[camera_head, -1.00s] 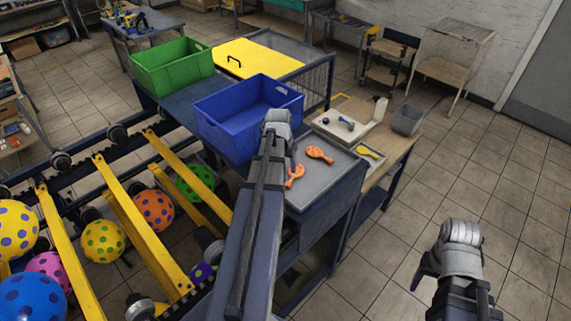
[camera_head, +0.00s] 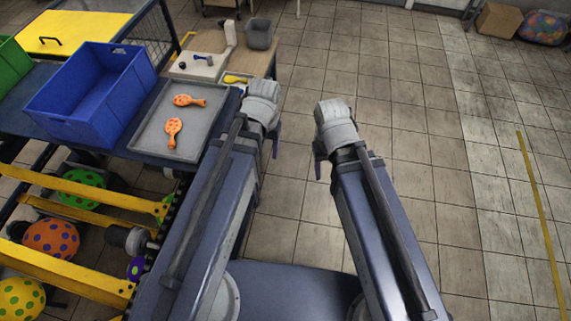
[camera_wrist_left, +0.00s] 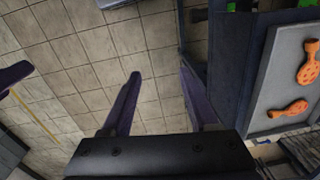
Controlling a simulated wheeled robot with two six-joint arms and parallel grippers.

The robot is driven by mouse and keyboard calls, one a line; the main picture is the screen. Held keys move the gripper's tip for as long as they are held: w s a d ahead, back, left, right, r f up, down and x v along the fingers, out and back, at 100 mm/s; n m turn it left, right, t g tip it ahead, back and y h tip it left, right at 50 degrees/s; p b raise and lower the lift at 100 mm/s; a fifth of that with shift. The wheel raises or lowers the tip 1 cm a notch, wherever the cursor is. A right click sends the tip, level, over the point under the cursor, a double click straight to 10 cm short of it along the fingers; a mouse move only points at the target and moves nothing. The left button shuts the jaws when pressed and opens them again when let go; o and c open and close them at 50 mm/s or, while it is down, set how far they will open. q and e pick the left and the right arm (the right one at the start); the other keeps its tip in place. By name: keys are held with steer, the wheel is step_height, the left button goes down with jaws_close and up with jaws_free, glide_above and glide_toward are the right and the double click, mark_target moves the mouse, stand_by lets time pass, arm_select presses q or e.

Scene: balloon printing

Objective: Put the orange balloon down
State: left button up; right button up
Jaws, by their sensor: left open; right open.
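Two small orange balloons with darker dots lie flat on a grey tray (camera_head: 150,137). The rear orange balloon (camera_head: 188,100) lies on its side, and the front orange balloon (camera_head: 173,132) points toward me. Both also show at the right of the left wrist view, one orange balloon (camera_wrist_left: 290,109) below the other. My left gripper (camera_head: 272,140) is right of the tray, apart from the balloons. In the left wrist view its two fingers (camera_wrist_left: 160,88) are spread with only floor between them. My right gripper (camera_head: 322,165) hangs over bare floor, empty.
A blue bin (camera_head: 95,95) stands left of the tray. Behind it are a yellow balloon (camera_head: 237,80), a white board (camera_head: 200,66) and a grey bucket (camera_head: 258,35). Yellow rails (camera_head: 80,190) with large dotted balls are at lower left. Open tiled floor lies right.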

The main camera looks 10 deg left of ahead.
arm_select(q)
steer(key=s+d+m, duration=0.1)
steer(key=s+d, duration=0.4)
steer(key=d, duration=0.1)
steer(key=shift+d+y, duration=0.3)
steer(key=shift+d, duration=0.05)
step_height(320, 180, down, 25)
steer(key=m+b, duration=0.1)
steer(key=b, duration=2.3)
steer(key=shift+r+b, duration=0.2)
steer(key=shift+b, duration=0.2)
steer(key=shift+w, duration=0.1)
